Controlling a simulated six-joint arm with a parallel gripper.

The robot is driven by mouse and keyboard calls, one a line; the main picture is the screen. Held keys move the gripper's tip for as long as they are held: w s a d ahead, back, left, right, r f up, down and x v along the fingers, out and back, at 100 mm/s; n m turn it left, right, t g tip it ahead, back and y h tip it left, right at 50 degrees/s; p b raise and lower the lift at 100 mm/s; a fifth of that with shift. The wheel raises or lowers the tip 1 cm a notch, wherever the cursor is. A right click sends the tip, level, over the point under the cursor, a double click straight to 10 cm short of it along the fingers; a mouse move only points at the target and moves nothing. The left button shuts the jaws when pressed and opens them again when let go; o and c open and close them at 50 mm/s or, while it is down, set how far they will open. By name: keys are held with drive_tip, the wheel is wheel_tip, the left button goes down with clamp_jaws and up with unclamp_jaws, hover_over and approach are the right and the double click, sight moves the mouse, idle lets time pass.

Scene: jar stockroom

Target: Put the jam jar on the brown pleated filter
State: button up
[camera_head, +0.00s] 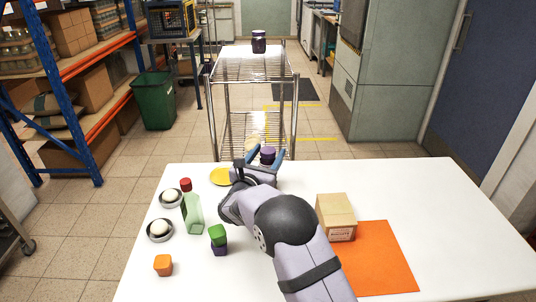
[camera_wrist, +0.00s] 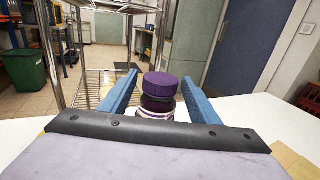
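A dark jar with a purple lid (camera_head: 267,154) stands at the far edge of the white table. In the wrist view its purple lid (camera_wrist: 160,84) is between my two blue fingers, with space on both sides. My gripper (camera_head: 261,163) is open, its fingers apart around the jar and not visibly touching it. The jar's lower part is hidden by my gripper. A similar dark jar (camera_head: 258,41) stands on the top shelf of the wire rack. I cannot make out a brown pleated filter for certain.
On the table (camera_head: 455,222) are a cardboard box (camera_head: 336,214), an orange mat (camera_head: 377,262), a green bottle (camera_head: 193,214), a yellow disc (camera_head: 221,176), stacked green and dark blocks (camera_head: 218,238), an orange block (camera_head: 163,265) and two small bowls. The wire rack (camera_head: 253,66) stands beyond. The right side is clear.

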drive_tip(key=shift+r, duration=0.15)
drive_tip(key=b+v, duration=0.1)
drive_tip(key=v, duration=1.1)
idle(0.4)
